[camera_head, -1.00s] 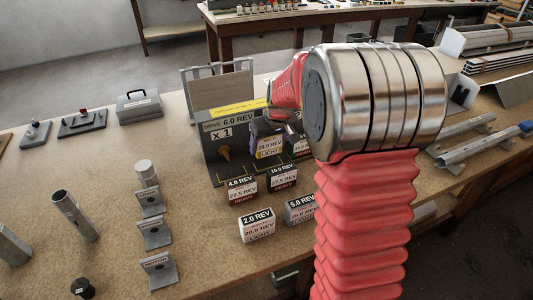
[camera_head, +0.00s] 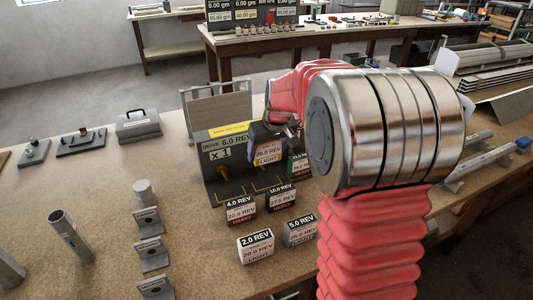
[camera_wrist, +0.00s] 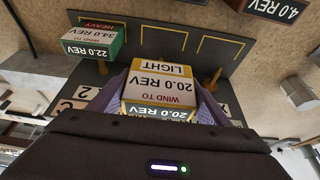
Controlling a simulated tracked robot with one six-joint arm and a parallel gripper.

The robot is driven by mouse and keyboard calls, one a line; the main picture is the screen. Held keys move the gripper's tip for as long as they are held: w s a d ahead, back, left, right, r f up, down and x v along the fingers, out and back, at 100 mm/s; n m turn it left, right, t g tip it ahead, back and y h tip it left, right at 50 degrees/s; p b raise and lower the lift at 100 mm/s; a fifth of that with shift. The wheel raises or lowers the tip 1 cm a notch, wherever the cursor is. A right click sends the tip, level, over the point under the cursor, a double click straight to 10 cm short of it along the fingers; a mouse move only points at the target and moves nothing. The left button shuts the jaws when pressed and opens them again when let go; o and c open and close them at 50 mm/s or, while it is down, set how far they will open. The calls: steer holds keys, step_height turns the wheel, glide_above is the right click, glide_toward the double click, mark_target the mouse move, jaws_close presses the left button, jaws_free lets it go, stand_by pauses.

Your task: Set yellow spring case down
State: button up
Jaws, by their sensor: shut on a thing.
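The yellow spring case (camera_head: 268,153), marked 20.0 REV and LIGHT, is between the purple fingers of my gripper (camera_head: 272,134), in front of the DRIVE 6.0 REV board. In the wrist view the case (camera_wrist: 160,88) fills the middle, with a finger on each side; my gripper (camera_wrist: 160,98) is shut on it. It appears raised above the dark base with yellow-outlined bays (camera_wrist: 160,39). A brass peg (camera_head: 262,181) shows below the case and another peg (camera_head: 222,172) stands to its left. The case's underside is hidden.
A green case (camera_head: 298,166) stands close on the right, partly hidden by my arm. Dark-red 4.0 REV (camera_head: 240,210) and 10.0 REV (camera_head: 281,198) cases stand in front. White 2.0 REV (camera_head: 256,247) and grey 5.0 REV (camera_head: 301,230) cases are nearer.

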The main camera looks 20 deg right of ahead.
steer(key=w+a+r+m, duration=0.1)
steer(key=a+r, duration=0.2)
steer(key=a, duration=0.3)
steer(key=w+a+r+m+h, duration=0.1)
steer(key=w+a+r+m, duration=0.1)
steer(key=a, duration=0.5)
steer(key=shift+r, duration=0.8)
steer(key=shift+s, duration=0.1)
